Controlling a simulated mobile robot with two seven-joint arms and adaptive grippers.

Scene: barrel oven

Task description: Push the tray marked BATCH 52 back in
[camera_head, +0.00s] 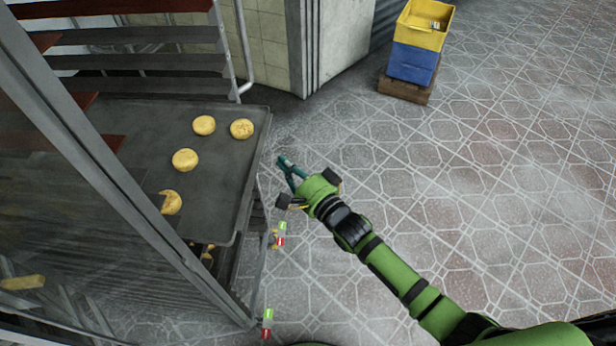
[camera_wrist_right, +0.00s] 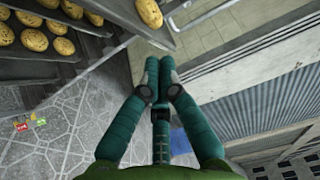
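A dark tray (camera_head: 222,170) with several round yellow buns (camera_head: 185,160) sticks out of the rack in the head view. No BATCH 52 marking is readable on it. My right gripper (camera_head: 283,162) is just right of the tray's outer edge, apart from it in that view. In the right wrist view its two teal fingers (camera_wrist_right: 159,66) are together at the tips with nothing seen between them. Buns (camera_wrist_right: 148,13) on a tray show close by at the top of that view. My left gripper is not in view.
Rack shelves (camera_head: 140,62) stand behind the tray, and a glazed door frame (camera_head: 110,170) crosses the left. Small red and green tags (camera_head: 281,228) hang at the rack's front edge. Yellow and blue crates (camera_head: 412,62) stand at the back. The tiled floor on the right is clear.

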